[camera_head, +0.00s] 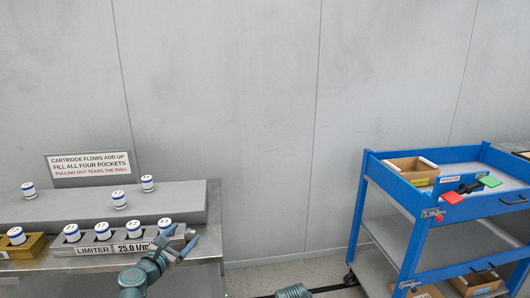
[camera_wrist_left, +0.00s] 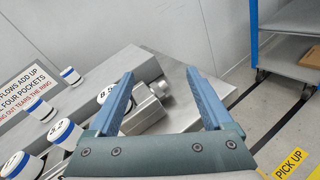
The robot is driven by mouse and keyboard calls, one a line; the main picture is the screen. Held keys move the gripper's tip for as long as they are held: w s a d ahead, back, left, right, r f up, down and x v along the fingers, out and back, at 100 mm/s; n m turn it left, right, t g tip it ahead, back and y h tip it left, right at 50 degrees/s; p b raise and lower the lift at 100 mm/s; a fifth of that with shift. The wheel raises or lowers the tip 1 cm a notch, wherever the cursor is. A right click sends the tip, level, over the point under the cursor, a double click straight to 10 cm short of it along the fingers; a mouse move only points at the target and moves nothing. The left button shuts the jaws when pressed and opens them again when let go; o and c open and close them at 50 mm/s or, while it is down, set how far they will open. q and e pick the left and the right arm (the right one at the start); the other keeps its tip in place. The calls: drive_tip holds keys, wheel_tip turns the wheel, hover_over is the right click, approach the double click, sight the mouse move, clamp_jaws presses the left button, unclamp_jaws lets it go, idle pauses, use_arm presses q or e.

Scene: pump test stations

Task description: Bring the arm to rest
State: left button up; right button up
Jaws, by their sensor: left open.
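My left gripper (camera_head: 178,243) is at the right end of the grey limiter block (camera_head: 88,250), which is labelled "25.0 l/m". In the left wrist view the blue fingers (camera_wrist_left: 160,74) are spread wide, with nothing held. The block's end and a metal fitting (camera_wrist_left: 158,89) show behind and between them; I cannot tell whether they touch. Several white cartridges with blue bands, one of them at the right end (camera_head: 166,226), stand in a row in the block. My teal left arm comes up from the bottom edge. My right gripper is not in view.
Loose cartridges (camera_head: 119,199) stand on the grey raised ledge (camera_head: 60,212) behind. A brass block (camera_head: 25,249) holds another cartridge at far left. A blue cart (camera_head: 404,190) with boxes stands at right. A sign (camera_head: 90,164) stands behind the ledge.

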use_arm(q)
drive_tip(key=s+d+f+m+g+h+p, duration=0.15)
drive_tip(key=s+d+m+g+p, duration=0.3)
drive_tip(key=d+m, duration=0.6)
drive_tip(key=s+d+f+m+g+h+p, duration=0.15)
drive_tip(key=s+d+m+g+p, duration=0.35)
drive_tip(key=d+m, duration=0.55)
drive_tip(key=s+d+r+m+g+y+p, duration=0.1)
drive_tip(key=s+m+g+y+p, duration=0.5)
drive_tip(key=s+m, duration=0.6)
drive_tip(key=shift+s+d+r+g+y+p, duration=0.2)
drive_tip(key=shift+s+g+y+p, duration=0.15)
drive_tip(key=shift+s+g+y, duration=0.4)
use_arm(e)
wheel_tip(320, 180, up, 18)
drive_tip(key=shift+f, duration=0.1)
